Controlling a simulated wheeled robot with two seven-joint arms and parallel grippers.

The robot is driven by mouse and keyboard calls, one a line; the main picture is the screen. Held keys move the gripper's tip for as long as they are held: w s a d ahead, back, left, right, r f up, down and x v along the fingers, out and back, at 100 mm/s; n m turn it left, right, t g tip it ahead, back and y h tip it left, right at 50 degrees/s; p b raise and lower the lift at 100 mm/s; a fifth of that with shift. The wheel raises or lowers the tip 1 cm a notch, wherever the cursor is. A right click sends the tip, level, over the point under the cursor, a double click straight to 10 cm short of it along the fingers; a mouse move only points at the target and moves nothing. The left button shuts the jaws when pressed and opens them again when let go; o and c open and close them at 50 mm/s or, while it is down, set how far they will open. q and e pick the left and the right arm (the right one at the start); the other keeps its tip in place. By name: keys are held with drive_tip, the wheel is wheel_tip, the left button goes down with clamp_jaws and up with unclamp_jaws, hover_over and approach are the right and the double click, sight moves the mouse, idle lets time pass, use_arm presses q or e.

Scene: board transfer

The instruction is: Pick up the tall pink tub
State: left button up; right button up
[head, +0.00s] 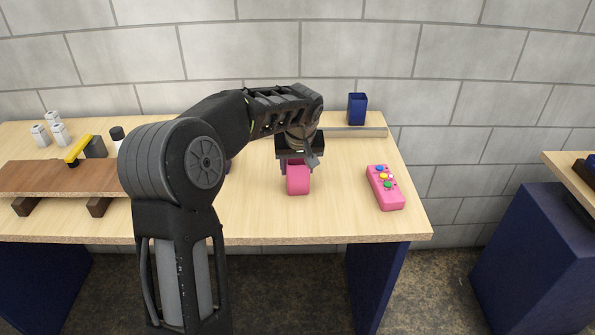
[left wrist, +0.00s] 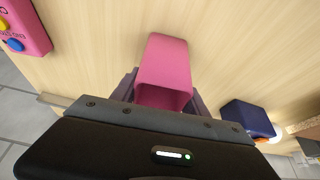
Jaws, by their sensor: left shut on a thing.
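The tall pink tub (head: 298,180) is on or just above the wooden table, below my left gripper; I cannot tell whether it touches the table. It is open-topped, and in the left wrist view the tub (left wrist: 164,66) sits between the jaws. My left gripper (head: 296,162) comes down from above and is shut on the tub. In the left wrist view the gripper body (left wrist: 160,140) hides part of the tub's near end. My right gripper is not in view.
A pink box with coloured buttons (head: 385,188) lies to the right. A brown board (head: 60,178) on blocks is at the left, with white cylinders (head: 60,134) behind.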

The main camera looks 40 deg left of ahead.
use_arm(q)
wheel_tip(320, 180, up, 10)
idle(0.5)
idle(0.5)
